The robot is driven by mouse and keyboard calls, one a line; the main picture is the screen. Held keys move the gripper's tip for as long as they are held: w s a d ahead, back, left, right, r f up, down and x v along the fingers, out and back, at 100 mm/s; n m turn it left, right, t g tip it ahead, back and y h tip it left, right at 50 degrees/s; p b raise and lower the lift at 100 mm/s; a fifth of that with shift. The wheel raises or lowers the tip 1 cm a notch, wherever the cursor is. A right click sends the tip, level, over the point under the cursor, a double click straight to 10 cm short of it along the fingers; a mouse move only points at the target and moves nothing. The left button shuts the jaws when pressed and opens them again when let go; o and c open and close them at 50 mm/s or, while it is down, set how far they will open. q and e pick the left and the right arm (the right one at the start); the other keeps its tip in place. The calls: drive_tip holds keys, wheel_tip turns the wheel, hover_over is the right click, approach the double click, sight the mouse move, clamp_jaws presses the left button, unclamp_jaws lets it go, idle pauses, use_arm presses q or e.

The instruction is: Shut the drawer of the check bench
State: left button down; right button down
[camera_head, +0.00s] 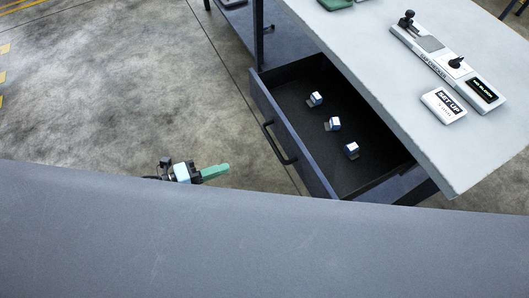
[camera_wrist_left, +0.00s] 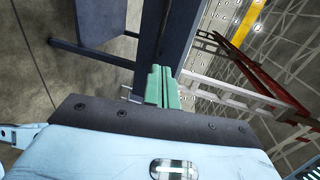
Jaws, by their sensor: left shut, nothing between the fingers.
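The check bench (camera_head: 400,75) has a pale top and stands at the upper right of the head view. Its dark blue drawer (camera_head: 290,130) is pulled open toward the lower left, with several small white-and-blue pieces inside. The black bar handle (camera_head: 277,145) is on the drawer's outer front face. My left gripper (camera_head: 222,171) is left of and below the handle in the head view, apart from it. Its green fingers are shut and empty; they also show close together in the left wrist view (camera_wrist_left: 162,86). My right gripper is not in view.
On the bench top are a grey device with knobs and a display (camera_head: 447,62) and a white "SET UP" card (camera_head: 443,105). A dark bench leg (camera_head: 258,35) stands behind the drawer. Open concrete floor (camera_head: 130,90) lies left of the drawer.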

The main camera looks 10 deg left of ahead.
use_arm(q)
drive_tip(key=x, duration=1.3)
drive_tip(key=shift+w+d+p, duration=0.2)
drive_tip(key=shift+p, duration=0.2)
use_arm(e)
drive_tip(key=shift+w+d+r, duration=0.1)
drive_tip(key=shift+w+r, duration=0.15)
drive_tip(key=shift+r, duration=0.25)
use_arm(q)
drive_tip(key=shift+d, duration=0.1)
